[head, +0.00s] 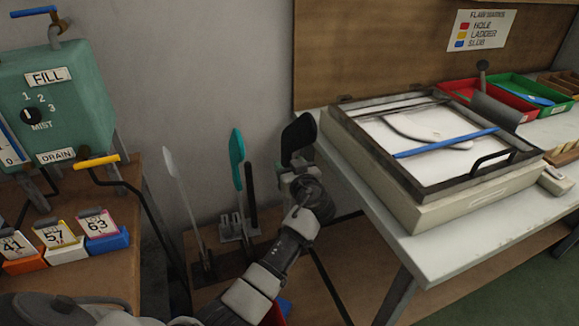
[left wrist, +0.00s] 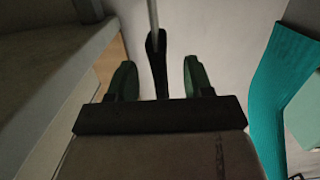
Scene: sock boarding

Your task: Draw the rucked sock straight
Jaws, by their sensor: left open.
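A teal sock (head: 237,160) stands upright on a form in the stand behind the tables. It also shows large at the right edge in the left wrist view (left wrist: 278,85). A black, rounded sock-like shape (head: 298,136) stands upright beside the right table, directly beyond my left gripper (head: 297,172). In the left wrist view my left gripper (left wrist: 160,80) has its two dark green fingers apart. A narrow dark upright piece (left wrist: 157,60) shows between them; I cannot tell whether they touch it. I cannot make out rucks in either sock. My right gripper is not in view.
A bare pale form (head: 172,168) stands left of the teal sock. The white table (head: 480,225) on the right carries a framed light box (head: 435,190) with a blue strip. A green FILL/DRAIN machine (head: 50,100) and numbered cards (head: 52,235) are on the left.

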